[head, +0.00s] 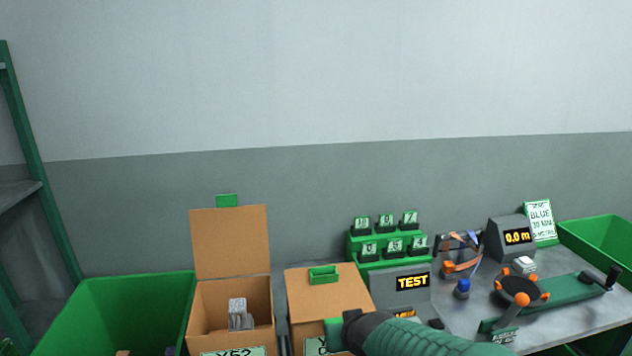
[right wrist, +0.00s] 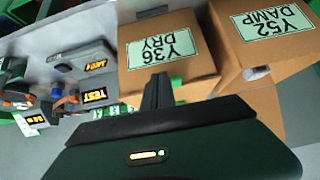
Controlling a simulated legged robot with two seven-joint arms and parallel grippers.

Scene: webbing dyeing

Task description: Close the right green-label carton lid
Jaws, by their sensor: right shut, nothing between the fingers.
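The right carton (right wrist: 190,85), labelled Y36 DRY, has a green-white label that is partly hidden by my arm in the head view. Its brown lid (head: 325,298) lies across the top, flat or nearly so; I cannot tell whether it sits fully flush. A green handle piece (head: 323,273) shows near the lid's far edge. My right gripper (right wrist: 157,90) is shut and empty, close by the carton's front and upper edge; I cannot tell if it touches. In the head view my right arm reaches in from the lower right. My left gripper is not in view.
The Y52 DAMP carton (head: 203,308) stands to the left with its lid (head: 230,242) upright and a grey item inside. A green bin (head: 130,295) is further left. Right of the cartons are green counters, a TEST unit (head: 400,285) and a crank device (head: 560,293).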

